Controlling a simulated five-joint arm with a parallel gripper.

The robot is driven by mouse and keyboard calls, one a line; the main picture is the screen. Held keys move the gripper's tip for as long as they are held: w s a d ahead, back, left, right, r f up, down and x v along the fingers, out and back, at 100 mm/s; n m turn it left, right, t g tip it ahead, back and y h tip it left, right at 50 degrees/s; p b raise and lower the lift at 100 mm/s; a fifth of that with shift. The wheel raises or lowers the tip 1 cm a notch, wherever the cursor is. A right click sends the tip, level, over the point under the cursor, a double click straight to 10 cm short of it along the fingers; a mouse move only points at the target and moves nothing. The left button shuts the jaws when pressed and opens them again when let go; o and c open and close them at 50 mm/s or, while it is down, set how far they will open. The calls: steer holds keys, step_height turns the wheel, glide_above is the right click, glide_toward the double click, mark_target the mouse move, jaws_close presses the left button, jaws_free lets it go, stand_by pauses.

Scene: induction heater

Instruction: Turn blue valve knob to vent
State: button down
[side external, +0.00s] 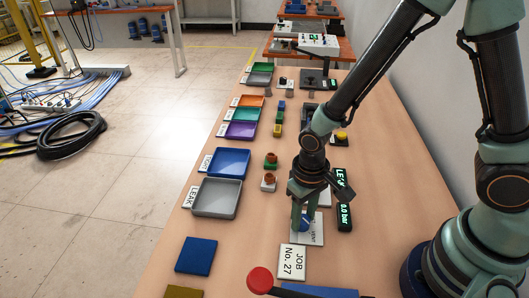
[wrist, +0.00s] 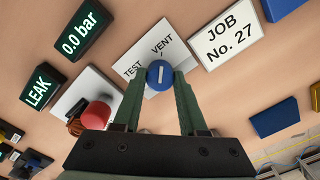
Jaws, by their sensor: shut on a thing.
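The blue valve knob (wrist: 160,74) sits on a white plate (wrist: 148,48) marked TEST and VENT. A white line across the knob runs up and down in the wrist view, its upper end towards the VENT lettering, with TEST to the left. My gripper (wrist: 160,80) is shut on the knob, one green finger on each side. In the side external view my gripper (side external: 304,225) reaches down from above onto the knob (side external: 305,224), and its fingers partly hide the knob and plate.
A display (side external: 342,200) reads LEAK and 0.0 bar beside the plate. A red cylindrical part (wrist: 97,115) stands close to one finger. A JOB No. 27 card (side external: 293,261), a blue block (side external: 196,255) and a red-balled lever (side external: 260,280) lie nearer. Trays (side external: 217,198) line the left edge.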

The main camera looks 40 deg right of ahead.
mark_target(303, 219)
stand_by(0.4)
steer(key=shift+c, duration=2.2)
jaws_free()
steer(key=shift+r, duration=0.15)
step_height(303, 219, up, 12)
steer(key=d+r+t, duration=0.5)
steer(key=d+r, duration=0.6)
steer(key=shift+s+d+r+t, duration=0.2)
steer(key=shift+s+r+t, duration=0.1)
steer(key=shift+r, duration=0.1)
